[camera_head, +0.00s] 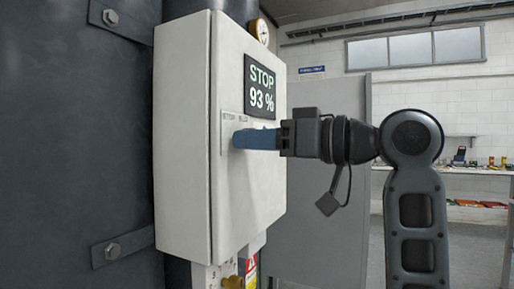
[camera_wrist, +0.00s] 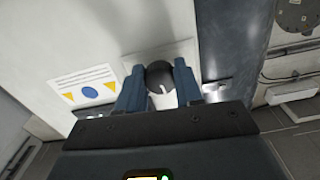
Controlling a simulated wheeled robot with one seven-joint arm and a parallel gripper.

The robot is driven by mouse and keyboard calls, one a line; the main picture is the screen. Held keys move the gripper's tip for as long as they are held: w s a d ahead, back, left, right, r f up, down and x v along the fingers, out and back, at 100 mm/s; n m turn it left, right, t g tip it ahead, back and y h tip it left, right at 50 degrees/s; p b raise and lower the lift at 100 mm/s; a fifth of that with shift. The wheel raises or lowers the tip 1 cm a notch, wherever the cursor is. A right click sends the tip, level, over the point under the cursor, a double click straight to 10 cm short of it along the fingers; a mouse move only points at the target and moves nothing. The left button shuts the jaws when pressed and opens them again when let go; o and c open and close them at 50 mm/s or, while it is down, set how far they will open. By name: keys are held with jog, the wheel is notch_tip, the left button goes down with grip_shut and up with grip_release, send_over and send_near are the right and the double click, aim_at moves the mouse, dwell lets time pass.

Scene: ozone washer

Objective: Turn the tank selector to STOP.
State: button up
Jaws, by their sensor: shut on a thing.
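The tank selector is a dark round knob (camera_wrist: 160,76) with a white pointer mark, on a pale plate on the front of a white control box (camera_head: 182,140). My gripper (camera_wrist: 160,88) has its two blue fingers on either side of the knob, shut on it. In the head view my gripper (camera_head: 240,139) reaches the box from the right, and its fingers hide the knob. The box's display (camera_head: 261,87) reads STOP and 93 %. The labels around the knob are too small to read.
The box is mounted beside a large dark tank (camera_head: 70,150) with bolted brackets. A yellow fitting (camera_head: 233,283) is below the box. A grey panel (camera_head: 320,200) stands behind my gripper. A bench (camera_head: 470,170) with small items is at the far right.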

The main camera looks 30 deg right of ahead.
jog(key=shift+d+n+b, duration=0.1)
jog(key=shift+n+b, duration=0.85)
jog(key=shift+n, duration=1.15)
jog(key=o, duration=1)
jog(key=shift+o, duration=0.2)
jog(key=v, duration=0.7)
jog(key=shift+s+d, duration=0.2)
jog(key=shift+s, duration=0.1)
